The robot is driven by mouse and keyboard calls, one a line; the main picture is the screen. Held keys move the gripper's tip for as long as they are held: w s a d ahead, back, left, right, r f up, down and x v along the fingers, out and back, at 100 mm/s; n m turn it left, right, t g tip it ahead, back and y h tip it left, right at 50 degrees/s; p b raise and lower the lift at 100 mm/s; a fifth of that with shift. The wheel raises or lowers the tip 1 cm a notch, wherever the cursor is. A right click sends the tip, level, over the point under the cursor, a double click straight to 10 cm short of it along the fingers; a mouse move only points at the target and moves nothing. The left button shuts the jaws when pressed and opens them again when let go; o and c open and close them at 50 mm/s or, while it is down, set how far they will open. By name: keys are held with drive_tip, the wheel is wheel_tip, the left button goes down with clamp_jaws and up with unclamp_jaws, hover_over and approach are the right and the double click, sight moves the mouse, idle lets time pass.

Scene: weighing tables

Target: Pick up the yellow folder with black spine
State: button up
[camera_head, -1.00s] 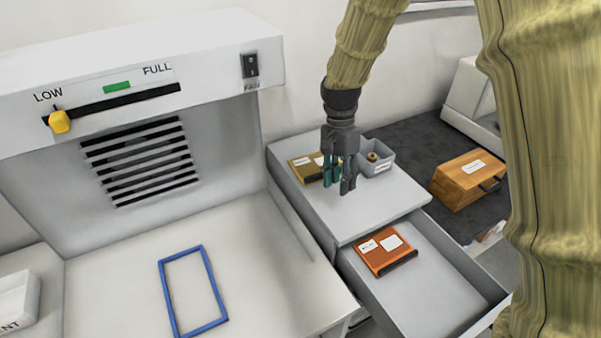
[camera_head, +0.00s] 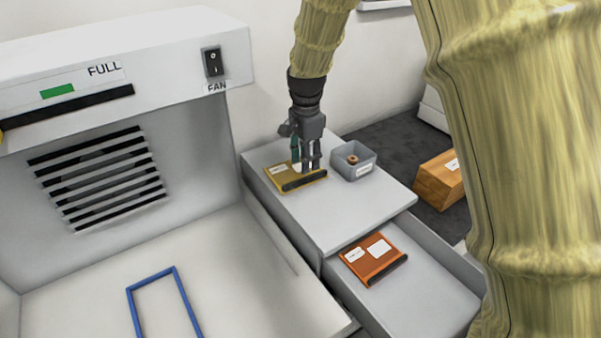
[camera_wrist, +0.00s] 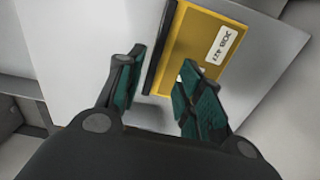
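The yellow folder with black spine (camera_head: 282,182) lies flat on top of the grey drawer cabinet, towards its back left. In the wrist view the folder (camera_wrist: 200,45) shows its white label and its black spine on the left. My gripper (camera_head: 307,165) is over the folder in the head view, pointing down. In the wrist view my gripper (camera_wrist: 155,90) is open, with the spine side of the folder between its teal-padded fingers in the picture. Nothing is held. I cannot tell how high the fingertips are above the folder.
A grey bin (camera_head: 355,168) with a small brown ring stands right of the folder. An orange folder (camera_head: 371,262) lies in the open drawer (camera_head: 425,290) below. A fume hood (camera_head: 100,65) rises at the left, with a blue frame (camera_head: 150,279) on its worktop.

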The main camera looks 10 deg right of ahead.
sight(305, 177)
drive_tip(key=shift+s+f+p, duration=0.2)
drive_tip(key=shift+f+p, duration=0.15)
drive_tip(key=shift+f, duration=0.25)
drive_tip(key=shift+f+p, duration=0.55)
drive_tip(key=shift+f, duration=1.4)
drive_tip(key=shift+c, duration=0.2)
clamp_jaws()
